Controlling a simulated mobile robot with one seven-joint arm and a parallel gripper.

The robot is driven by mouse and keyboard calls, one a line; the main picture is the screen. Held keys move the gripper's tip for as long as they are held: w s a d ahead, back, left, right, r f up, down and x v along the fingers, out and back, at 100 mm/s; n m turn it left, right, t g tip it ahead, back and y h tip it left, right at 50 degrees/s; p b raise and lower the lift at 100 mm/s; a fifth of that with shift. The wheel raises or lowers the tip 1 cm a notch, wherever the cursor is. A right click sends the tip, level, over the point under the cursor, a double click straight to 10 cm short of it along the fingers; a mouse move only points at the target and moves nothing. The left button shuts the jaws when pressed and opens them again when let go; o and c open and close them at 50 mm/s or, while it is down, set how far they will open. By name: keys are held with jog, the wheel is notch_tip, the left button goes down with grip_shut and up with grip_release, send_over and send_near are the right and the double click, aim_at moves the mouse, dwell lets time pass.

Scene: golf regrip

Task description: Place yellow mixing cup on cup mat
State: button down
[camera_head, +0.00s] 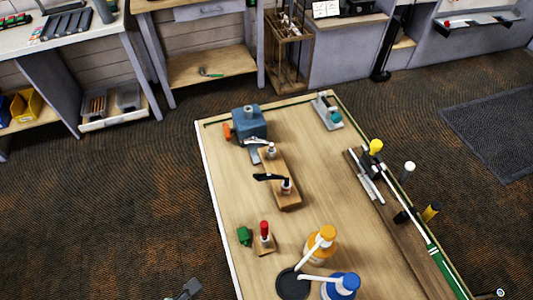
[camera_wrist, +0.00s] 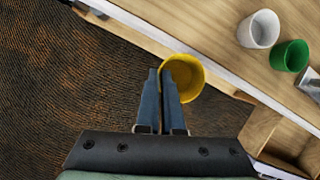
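The yellow mixing cup (camera_wrist: 186,80) is at the fingertips of my gripper (camera_wrist: 159,74) in the wrist view. The two blue-grey fingers are nearly together, with the cup's left wall at their tips, and appear shut on that wall. The cup's open mouth faces the camera. It hangs over the dark floor beside a wooden tabletop's edge and overlaps that edge in the picture. In the head view a flat black round disc (camera_head: 290,285), possibly the cup mat, lies at the near end of the workbench (camera_head: 335,185). The yellow cup is not visible there.
A white cup (camera_wrist: 262,29) and a green cup (camera_wrist: 291,55) stand on the wooden top. Orange (camera_head: 321,246) and blue (camera_head: 343,286) pump bottles stand beside the disc, their spouts reaching over it. A golf club (camera_head: 440,262) lies along the bench's right side.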

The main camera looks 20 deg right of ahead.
jog(key=shift+d+r+n, duration=0.15)
jog(key=shift+r+n, duration=0.15)
jog(key=w+d+p, duration=0.1)
jog(key=d, duration=0.4)
jog(key=w+d+p, duration=0.1)
jog(key=d, duration=0.4)
jog(key=w+d+p, duration=0.1)
jog(key=d+p, duration=0.1)
jog(key=d, duration=0.3)
jog(key=shift+w+d+r, duration=0.1)
jog(key=shift+w+d, duration=0.25)
jog(key=shift+w, duration=0.05)
jog(key=p+x, duration=0.1)
jog(key=x, duration=0.2)
jog(key=shift+d, duration=0.15)
jog(key=shift+f, duration=0.4)
jog(key=shift+f, duration=0.1)
jog(key=c, duration=1.1)
grip_release()
jog(key=shift+o, duration=0.2)
